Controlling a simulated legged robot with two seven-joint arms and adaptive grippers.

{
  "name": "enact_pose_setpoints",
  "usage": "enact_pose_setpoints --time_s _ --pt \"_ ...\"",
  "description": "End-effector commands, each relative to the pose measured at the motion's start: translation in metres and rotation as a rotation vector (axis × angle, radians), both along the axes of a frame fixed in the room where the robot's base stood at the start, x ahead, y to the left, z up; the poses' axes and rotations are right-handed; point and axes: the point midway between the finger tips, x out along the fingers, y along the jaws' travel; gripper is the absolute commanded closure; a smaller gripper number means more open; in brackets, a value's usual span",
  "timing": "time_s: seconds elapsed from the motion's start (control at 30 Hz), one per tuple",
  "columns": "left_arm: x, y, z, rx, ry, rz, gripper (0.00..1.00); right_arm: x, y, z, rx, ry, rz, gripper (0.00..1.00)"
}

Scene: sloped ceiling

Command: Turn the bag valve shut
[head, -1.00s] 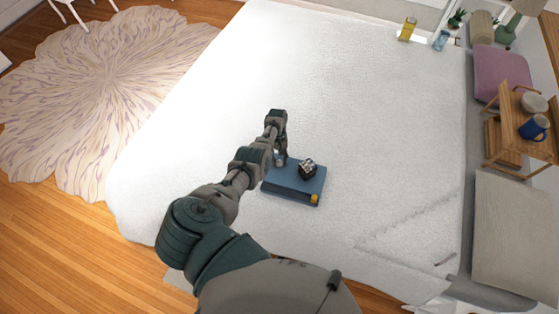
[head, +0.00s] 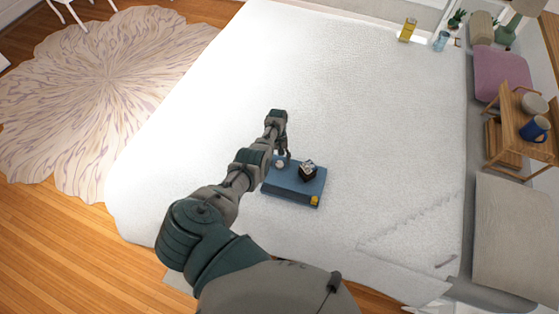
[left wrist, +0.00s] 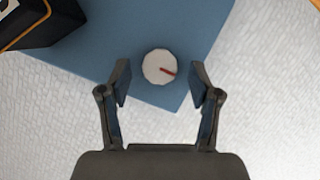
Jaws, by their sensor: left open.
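The bag valve is a small white round knob (head: 280,164) on the left part of a flat blue bag (head: 292,187) lying on the bed. In the left wrist view the valve (left wrist: 159,67) has a red mark pointing right and slightly down. My left gripper (head: 286,155) is beside the valve in the head view. In the left wrist view, its open fingers (left wrist: 161,78) stand on either side of the knob, with a gap on both sides. Whether they are down at knob height, I cannot tell. My right gripper is not in view.
A small yellow piece (head: 315,200) is at the bag's front corner. The white bed (head: 380,110) around is clear.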

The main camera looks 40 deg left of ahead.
Motion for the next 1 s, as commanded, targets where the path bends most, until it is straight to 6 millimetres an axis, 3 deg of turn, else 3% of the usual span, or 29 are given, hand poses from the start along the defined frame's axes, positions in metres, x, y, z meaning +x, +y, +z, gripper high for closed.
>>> enact_pose_setpoints --time_s 0.5,0.7,1.0 --pt "0.031 0.028 0.089 0.000 -0.001 0.000 0.37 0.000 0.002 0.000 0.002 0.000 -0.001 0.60" --pt "0.035 0.033 0.104 -0.001 0.001 0.000 0.37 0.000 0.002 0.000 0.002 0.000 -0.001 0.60" --pt "0.035 0.033 0.105 0.000 0.001 0.000 0.37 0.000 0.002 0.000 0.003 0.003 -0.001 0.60"
